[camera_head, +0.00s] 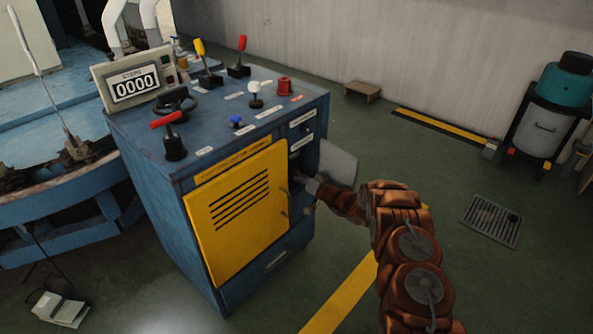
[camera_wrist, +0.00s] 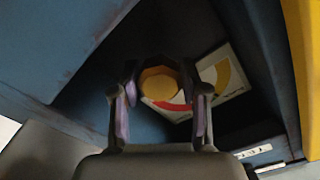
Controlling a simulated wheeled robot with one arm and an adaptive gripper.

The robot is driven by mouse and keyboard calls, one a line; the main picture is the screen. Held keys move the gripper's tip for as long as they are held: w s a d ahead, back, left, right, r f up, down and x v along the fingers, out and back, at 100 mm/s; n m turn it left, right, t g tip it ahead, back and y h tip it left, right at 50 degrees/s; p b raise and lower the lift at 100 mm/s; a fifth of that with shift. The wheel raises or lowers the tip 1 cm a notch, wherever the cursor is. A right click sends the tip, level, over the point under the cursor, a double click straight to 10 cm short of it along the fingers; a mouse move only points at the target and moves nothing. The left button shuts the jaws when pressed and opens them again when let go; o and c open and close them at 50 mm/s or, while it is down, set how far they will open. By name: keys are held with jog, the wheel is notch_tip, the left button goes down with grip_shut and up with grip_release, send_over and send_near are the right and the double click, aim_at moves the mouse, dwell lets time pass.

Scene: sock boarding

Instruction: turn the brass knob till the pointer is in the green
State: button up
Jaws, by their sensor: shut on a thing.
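The round brass knob (camera_wrist: 159,83) shows in the wrist view inside a dark recess of the blue cabinet. My gripper (camera_wrist: 160,92) is shut on it, one finger on each side. Behind the knob is a pale dial plate (camera_wrist: 236,77) with a red arc and a yellow arc in sight. I see no green part and no pointer; the knob and fingers cover some of the dial. In the head view my gripper (camera_head: 301,181) reaches into the cabinet's side, and the knob and dial are hidden there.
The blue cabinet (camera_head: 150,215) has a yellow door (camera_head: 240,215) beside the recess. A grey flap (camera_head: 338,163) stands out near my wrist. The green floor to the right is mostly clear, with a drain grate (camera_head: 491,220).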

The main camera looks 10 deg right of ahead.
jog(key=m+p, duration=0.1)
jog(key=m, duration=0.2)
jog(key=shift+a+m, duration=0.1)
jog(key=shift+m, duration=2.4)
jog(key=o, duration=1.1)
jog(key=shift+o, duration=0.2)
jog(key=shift+s+d, duration=0.45)
jog(key=v, duration=1)
jog(key=shift+s, duration=0.35)
